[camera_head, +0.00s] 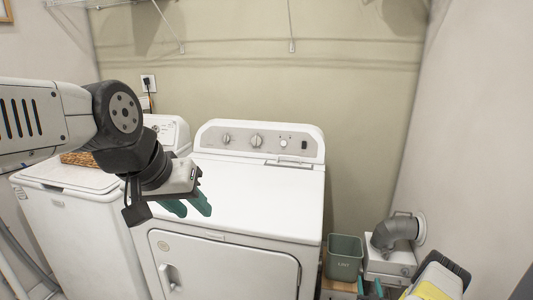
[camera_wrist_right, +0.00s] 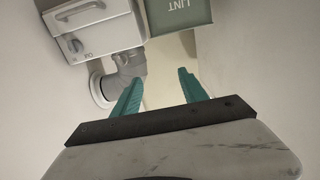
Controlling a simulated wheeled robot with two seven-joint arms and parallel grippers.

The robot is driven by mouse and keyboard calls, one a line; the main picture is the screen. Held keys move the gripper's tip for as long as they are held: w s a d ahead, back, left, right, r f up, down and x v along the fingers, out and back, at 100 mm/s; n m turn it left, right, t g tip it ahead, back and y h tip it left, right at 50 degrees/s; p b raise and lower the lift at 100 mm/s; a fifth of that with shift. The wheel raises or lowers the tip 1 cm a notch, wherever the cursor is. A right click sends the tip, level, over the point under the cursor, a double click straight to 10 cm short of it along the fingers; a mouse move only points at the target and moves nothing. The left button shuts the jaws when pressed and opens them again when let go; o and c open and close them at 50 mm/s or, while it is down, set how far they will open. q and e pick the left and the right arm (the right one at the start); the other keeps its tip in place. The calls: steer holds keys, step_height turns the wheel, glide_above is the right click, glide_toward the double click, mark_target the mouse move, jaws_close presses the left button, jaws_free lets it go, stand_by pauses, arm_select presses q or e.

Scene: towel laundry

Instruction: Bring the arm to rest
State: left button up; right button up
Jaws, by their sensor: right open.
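My left gripper (camera_head: 199,211) hangs over the front of the white dryer's top in the head view. Its two teal fingers point down and look apart, with nothing between them. My right gripper (camera_wrist_right: 160,75) is open and empty in the right wrist view. Its teal fingers also show at the bottom edge of the head view (camera_head: 371,289), just below the lint bin. The bin is the grey-green one marked LINT (camera_head: 345,258), which also shows at the top of the right wrist view (camera_wrist_right: 179,14).
The white dryer (camera_head: 257,190) stands in the middle with its door shut. A white washer (camera_head: 75,225) stands to its left. A grey duct elbow (camera_head: 392,233) and a white box (camera_head: 390,264) sit at the right wall. The dryer's top is mostly clear.

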steer(key=w+r+n+g+y, duration=0.1)
steer(key=w+r, duration=0.6)
steer(key=r, duration=0.2)
steer(key=w+r+n+g+y, duration=0.2)
steer(key=w+r, duration=0.4)
steer(key=r, duration=0.3)
steer(key=a+r+g, duration=0.1)
steer(key=a+r, duration=0.2)
steer(key=r, duration=0.8)
steer(key=a+r+g, duration=0.2)
steer(key=a+r, duration=0.2)
steer(key=r, duration=0.6)
steer(key=s+a+r+g, duration=0.1)
steer(key=s+a+r, duration=0.4)
steer(key=s+r, duration=0.3)
steer(key=s+a+r+g, duration=0.1)
steer(key=s+a+r, duration=0.4)
steer(key=s+r, duration=0.2)
steer(key=s+a+r+g+y, duration=0.1)
steer(key=s+a, duration=0.3)
steer(key=s, duration=0.9)
steer(key=s+a+r+g+y, duration=0.2)
steer(key=s+a, duration=0.3)
steer(key=s, duration=0.8)
steer(key=shift+a, duration=0.15)
